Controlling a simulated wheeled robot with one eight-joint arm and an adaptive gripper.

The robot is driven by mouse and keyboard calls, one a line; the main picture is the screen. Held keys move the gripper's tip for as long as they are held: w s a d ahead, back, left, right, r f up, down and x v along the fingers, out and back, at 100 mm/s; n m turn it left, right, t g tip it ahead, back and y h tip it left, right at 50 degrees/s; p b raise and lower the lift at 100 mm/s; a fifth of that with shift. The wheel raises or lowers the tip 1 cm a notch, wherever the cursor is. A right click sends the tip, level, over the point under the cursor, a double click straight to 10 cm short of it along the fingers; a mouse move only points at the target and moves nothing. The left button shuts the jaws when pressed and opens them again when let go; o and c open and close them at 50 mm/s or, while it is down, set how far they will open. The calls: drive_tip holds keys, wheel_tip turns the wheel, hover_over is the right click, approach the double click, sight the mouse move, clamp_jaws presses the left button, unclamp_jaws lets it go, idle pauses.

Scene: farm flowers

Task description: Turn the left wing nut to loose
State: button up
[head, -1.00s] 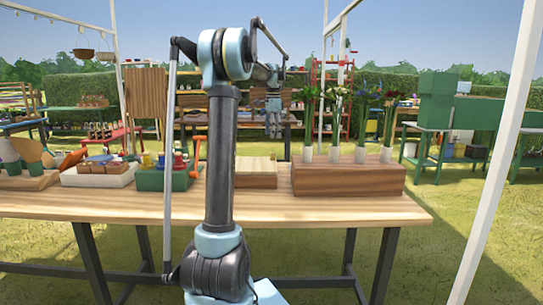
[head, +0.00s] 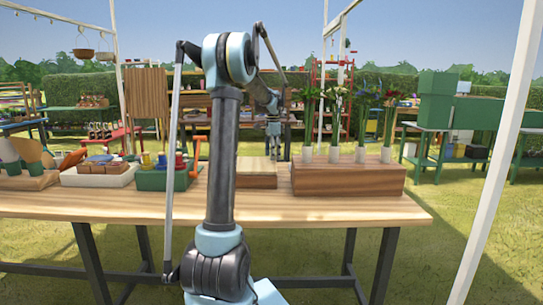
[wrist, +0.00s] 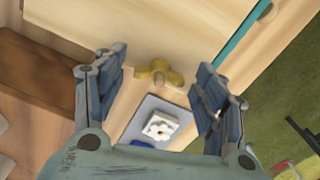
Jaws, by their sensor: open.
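A yellow wing nut (wrist: 158,73) shows in the wrist view on a pale wooden board (wrist: 105,28). Only one wing nut is clear there, and I cannot tell from this view alone whether it is the left one. My gripper (wrist: 165,85) is open and empty, with its blue-grey fingers apart on either side of the wing nut and not visibly touching it. In the head view my gripper (head: 274,148) hangs above the pale wooden block (head: 255,166) on the table. The wing nut cannot be made out in the head view.
A brown wooden box with flower vases (head: 348,181) stands right of the block on the table (head: 330,209). A green crate (head: 160,179) and a white tray (head: 98,179) stand left. A grey plate with a white flower-marked piece (wrist: 160,125) lies below the wing nut in the wrist view.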

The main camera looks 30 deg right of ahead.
drive_tip(key=c, duration=1.1)
drive_tip(key=shift+n, duration=0.3)
drive_tip(key=n, duration=0.8)
drive_tip(key=shift+w, duration=0.15)
drive_tip(key=n, duration=0.6)
drive_tip(key=shift+a+n, duration=0.1)
drive_tip(key=shift+n, duration=0.2)
clamp_jaws()
